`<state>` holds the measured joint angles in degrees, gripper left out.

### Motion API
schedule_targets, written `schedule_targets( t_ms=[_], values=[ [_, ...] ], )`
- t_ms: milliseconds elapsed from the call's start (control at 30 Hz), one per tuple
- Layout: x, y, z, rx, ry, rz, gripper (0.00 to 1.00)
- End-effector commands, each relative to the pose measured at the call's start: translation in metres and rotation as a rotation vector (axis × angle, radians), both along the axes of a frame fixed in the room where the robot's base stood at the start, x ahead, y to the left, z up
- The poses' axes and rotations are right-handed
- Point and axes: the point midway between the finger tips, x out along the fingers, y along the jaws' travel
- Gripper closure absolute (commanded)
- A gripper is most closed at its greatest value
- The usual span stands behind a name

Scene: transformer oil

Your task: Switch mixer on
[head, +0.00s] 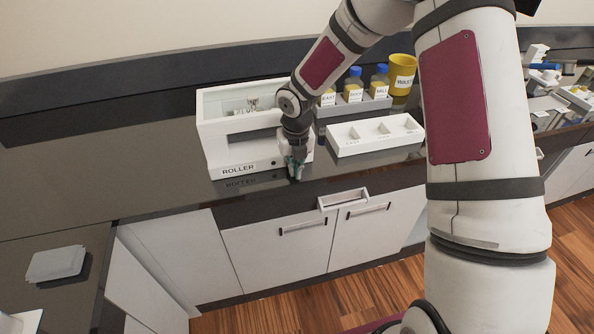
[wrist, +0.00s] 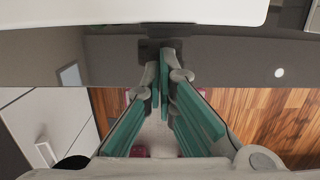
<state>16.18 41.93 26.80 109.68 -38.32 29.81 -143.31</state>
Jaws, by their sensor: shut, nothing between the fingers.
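The mixer is a white box (head: 214,148) lettered ROLLER, standing on the dark counter in the head view. It has a window at the top with small items inside. A small dark spot, perhaps its button (head: 273,163), shows on the front panel right of the lettering. My gripper (head: 295,174) points down at the right end of the front panel, low over the counter's front edge. Its teal fingers (wrist: 163,68) are closed together and empty in the wrist view. A white edge, likely the mixer (wrist: 160,10), lies beyond the fingertips. I cannot tell whether they touch it.
Right of the mixer are a white divided tray (head: 347,146), a rack of labelled bottles (head: 354,105) and a yellow waste cup (head: 402,72). The counter left of the mixer is clear.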

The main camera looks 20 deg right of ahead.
Motion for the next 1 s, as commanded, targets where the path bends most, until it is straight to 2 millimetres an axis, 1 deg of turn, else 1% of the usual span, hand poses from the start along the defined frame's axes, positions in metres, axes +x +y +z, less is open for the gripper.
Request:
schedule_targets(
  t_ms=[100,433,667,1000],
  values=[
    [0.0036,0.0000,-0.0004,0.000,0.000,0.000,1.00],
    [0.0041,-0.0001,-0.0006,-0.001,-0.004,0.000,1.00],
    [0.0103,0.0003,-0.0052,-0.002,-0.094,0.003,1.00],
    [0.0103,-0.0005,-0.0020,-0.001,-0.090,-0.001,1.00]
  ],
)
